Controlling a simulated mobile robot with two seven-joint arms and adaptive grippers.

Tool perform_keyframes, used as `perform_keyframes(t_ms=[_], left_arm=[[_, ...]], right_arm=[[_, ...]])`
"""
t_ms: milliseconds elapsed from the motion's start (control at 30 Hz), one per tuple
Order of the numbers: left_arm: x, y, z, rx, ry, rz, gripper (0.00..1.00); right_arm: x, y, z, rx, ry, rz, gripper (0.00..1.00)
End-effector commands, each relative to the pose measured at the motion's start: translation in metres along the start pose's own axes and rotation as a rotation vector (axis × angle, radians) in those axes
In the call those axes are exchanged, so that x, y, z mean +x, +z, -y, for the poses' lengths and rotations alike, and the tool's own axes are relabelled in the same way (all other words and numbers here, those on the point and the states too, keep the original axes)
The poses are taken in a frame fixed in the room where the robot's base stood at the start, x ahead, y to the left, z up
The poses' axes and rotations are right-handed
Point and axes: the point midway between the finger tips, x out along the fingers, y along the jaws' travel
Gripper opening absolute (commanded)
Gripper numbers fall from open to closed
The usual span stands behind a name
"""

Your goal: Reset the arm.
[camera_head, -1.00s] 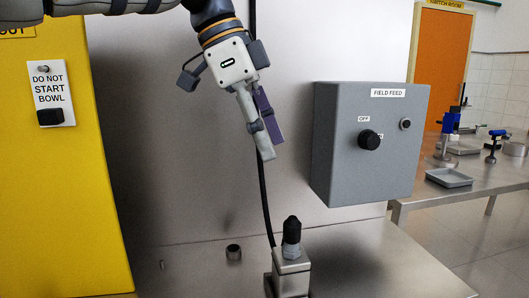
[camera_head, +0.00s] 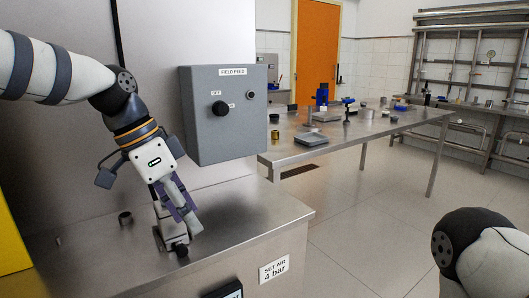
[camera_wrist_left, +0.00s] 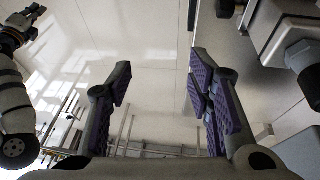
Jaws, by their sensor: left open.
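My left gripper (camera_head: 176,214) hangs over the steel counter (camera_head: 240,215) in the head view, its fingers pointing down in front of a metal fitting with a black cap (camera_head: 182,250). I cannot tell whether they touch it. In the left wrist view the purple-padded fingers (camera_wrist_left: 158,88) stand wide apart with nothing between them. My right arm (camera_head: 485,255) shows at the lower right of the head view, its gripper outside that frame.
A grey FIELD FEED box (camera_head: 222,115) with a black knob is on the wall right of my left gripper. A steel table (camera_head: 375,128) with trays and tools is behind. The floor (camera_head: 370,220) between is clear.

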Motion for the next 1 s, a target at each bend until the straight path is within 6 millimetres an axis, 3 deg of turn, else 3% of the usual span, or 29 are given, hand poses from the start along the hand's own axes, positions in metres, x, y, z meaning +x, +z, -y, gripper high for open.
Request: perform_keyframes(t_ms=[33,167,200,300,400,500,633,767,1000], left_arm=[[0.046,0.015,-0.002,-0.069,0.025,0.027,0.47],[0.154,0.066,-0.018,-0.283,0.042,0.071,0.47],[0.184,0.088,-0.028,-0.354,0.042,0.090,0.47],[0.249,0.152,-0.062,-0.538,0.024,0.143,0.47],[0.293,0.228,-0.108,-0.723,-0.021,0.211,0.47],[0.307,0.299,-0.154,-0.877,-0.094,0.278,0.47],[0.298,0.361,-0.196,-1.000,-0.188,0.336,0.47],[0.288,0.385,-0.211,-1.044,-0.237,0.355,0.47],[0.287,0.387,-0.212,-1.048,-0.242,0.354,0.47]], right_arm=[[0.001,0.000,0.000,-0.001,-0.001,0.001,0.00],[0.001,0.000,0.000,-0.001,-0.001,0.001,0.00],[0.001,0.000,0.000,-0.001,-0.001,0.002,0.00],[0.000,0.001,0.000,0.000,0.000,0.002,0.00],[0.000,0.000,0.000,0.000,0.000,0.001,0.00],[0.000,0.000,0.000,0.000,0.000,0.001,0.00],[0.000,0.000,0.000,0.000,0.000,0.000,0.00],[0.000,0.000,0.000,0.000,0.000,0.000,0.00],[0.000,0.000,0.000,0.000,0.000,0.000,0.00]])
